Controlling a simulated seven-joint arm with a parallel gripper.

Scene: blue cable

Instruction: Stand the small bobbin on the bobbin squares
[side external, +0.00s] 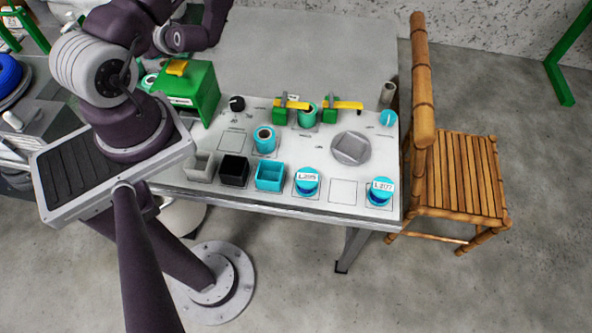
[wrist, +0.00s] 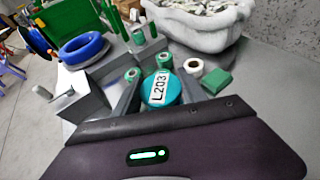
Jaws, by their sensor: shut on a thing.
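In the wrist view my gripper (wrist: 158,98) is shut on a teal bobbin (wrist: 162,90) with a white L203 label facing the camera. The side view does not show my gripper or this bobbin; the arm runs out at the top edge. The bobbin squares are outlined on the pale worktop. One front square (side external: 343,190) is empty, between the blue bobbin labelled L255 (side external: 307,181) and the blue bobbin labelled L207 (side external: 380,191), both standing on squares. Another outlined square (side external: 231,142) further back looks empty.
Grey (side external: 199,166), black (side external: 234,170) and teal (side external: 269,176) bins line the front left. Yellow-handled clamps (side external: 340,105), a teal spool (side external: 265,139) and a grey disc (side external: 350,148) stand behind. A green box (side external: 202,95) is at the left.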

